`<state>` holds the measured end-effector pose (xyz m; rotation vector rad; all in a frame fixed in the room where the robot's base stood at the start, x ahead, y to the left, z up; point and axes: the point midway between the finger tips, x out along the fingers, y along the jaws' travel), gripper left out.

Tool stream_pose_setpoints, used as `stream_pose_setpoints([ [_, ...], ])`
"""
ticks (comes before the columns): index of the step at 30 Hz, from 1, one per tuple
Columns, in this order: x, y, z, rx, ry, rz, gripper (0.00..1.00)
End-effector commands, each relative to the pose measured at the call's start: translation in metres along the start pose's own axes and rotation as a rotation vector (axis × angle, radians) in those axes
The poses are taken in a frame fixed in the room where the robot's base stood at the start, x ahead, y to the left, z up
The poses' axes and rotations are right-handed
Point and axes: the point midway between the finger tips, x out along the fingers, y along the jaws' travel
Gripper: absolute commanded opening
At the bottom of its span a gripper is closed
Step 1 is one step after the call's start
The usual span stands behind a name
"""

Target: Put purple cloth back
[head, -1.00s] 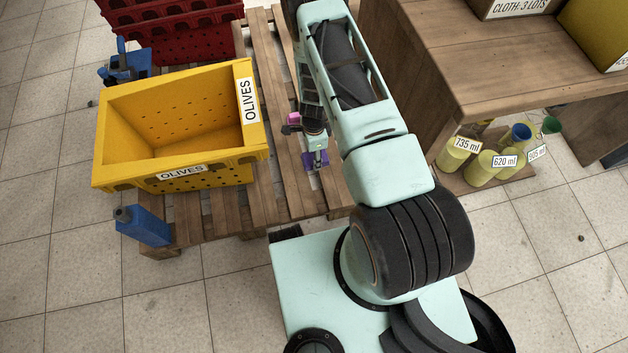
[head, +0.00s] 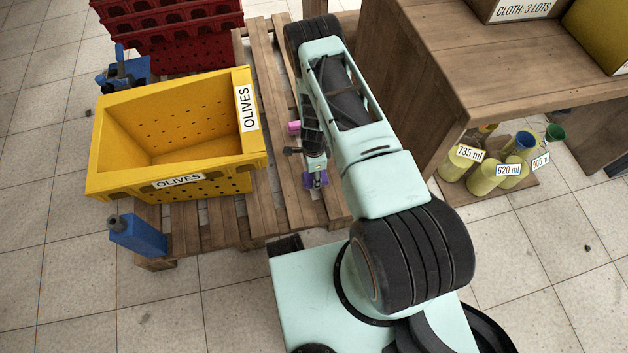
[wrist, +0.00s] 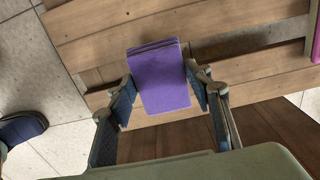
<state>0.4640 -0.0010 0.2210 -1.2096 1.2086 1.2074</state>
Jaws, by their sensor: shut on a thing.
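The purple cloth (wrist: 160,78) is a folded, layered rectangle between the two fingers of my gripper (wrist: 164,90) in the wrist view. The fingers are shut on its two sides. My arm hides part of that area. I cannot tell whether the cloth touches the slats.
A yellow olives crate (head: 215,170) stands on the wooden pallet (head: 207,225), left of my gripper. A pink item (head: 294,127) is close behind the gripper. A wooden table (head: 480,55) and labelled yellow jars (head: 484,178) are right.

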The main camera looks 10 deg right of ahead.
Motion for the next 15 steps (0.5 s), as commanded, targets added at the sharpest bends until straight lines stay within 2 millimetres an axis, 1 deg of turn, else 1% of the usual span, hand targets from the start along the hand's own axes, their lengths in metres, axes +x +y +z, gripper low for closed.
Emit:
stream_pose_setpoints([
  [1, 0.012, 0.001, 0.0, 0.0, 0.0, 0.002, 0.27],
  [3, 0.026, 0.002, 0.0, 0.0, 0.0, 0.003, 0.27],
  [5, 0.033, 0.001, 0.0, 0.0, 0.0, 0.001, 0.27],
  [15, 0.034, 0.001, 0.0, 0.0, 0.0, 0.001, 0.27],
])
